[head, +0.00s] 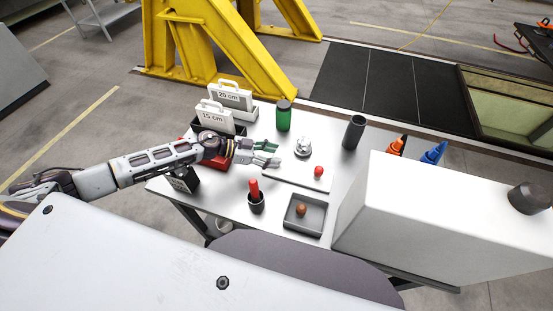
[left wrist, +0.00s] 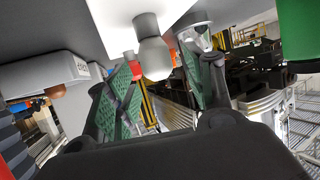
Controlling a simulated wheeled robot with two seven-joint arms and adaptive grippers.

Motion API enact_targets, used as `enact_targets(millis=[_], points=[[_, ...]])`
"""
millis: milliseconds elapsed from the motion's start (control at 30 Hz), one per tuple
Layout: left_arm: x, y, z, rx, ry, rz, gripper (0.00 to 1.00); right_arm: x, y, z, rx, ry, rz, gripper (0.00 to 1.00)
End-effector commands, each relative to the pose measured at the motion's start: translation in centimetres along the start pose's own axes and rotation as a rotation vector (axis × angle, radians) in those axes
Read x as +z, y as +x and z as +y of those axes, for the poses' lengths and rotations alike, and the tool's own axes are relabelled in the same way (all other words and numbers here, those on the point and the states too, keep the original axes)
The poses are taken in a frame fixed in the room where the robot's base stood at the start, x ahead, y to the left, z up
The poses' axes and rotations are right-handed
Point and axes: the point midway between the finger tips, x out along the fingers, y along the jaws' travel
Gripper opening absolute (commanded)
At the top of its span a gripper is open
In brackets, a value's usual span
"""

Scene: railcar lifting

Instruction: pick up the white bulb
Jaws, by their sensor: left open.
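My right gripper is not in view.
A green cylinder (head: 283,115) and a dark cylinder (head: 354,132) stand behind. A black cup with a red object (head: 255,190) and a grey tray (head: 318,225) are in front. A white box (head: 400,215) stands right.

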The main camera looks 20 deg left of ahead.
Motion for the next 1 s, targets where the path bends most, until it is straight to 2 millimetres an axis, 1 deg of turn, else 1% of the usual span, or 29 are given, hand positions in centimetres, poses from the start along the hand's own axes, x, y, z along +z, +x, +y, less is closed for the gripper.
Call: enact_targets(millis=[133,600,667,967,1000], points=[[-0.05,0.52,0.04,0.001,0.001,0.0,0.53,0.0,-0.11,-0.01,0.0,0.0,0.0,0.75],[-0.02,0.56,0.03,0.001,0.0,0.0,0.53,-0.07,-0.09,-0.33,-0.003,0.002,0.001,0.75],[-0.02,0.55,0.03,0.001,0.0,0.0,0.47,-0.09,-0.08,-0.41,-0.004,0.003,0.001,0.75],[-0.02,0.55,0.03,0.0,0.0,0.0,0.08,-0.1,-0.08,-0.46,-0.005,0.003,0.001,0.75],[-0.03,0.55,0.02,0.0,0.0,0.0,0.07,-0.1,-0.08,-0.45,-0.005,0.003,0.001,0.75]])
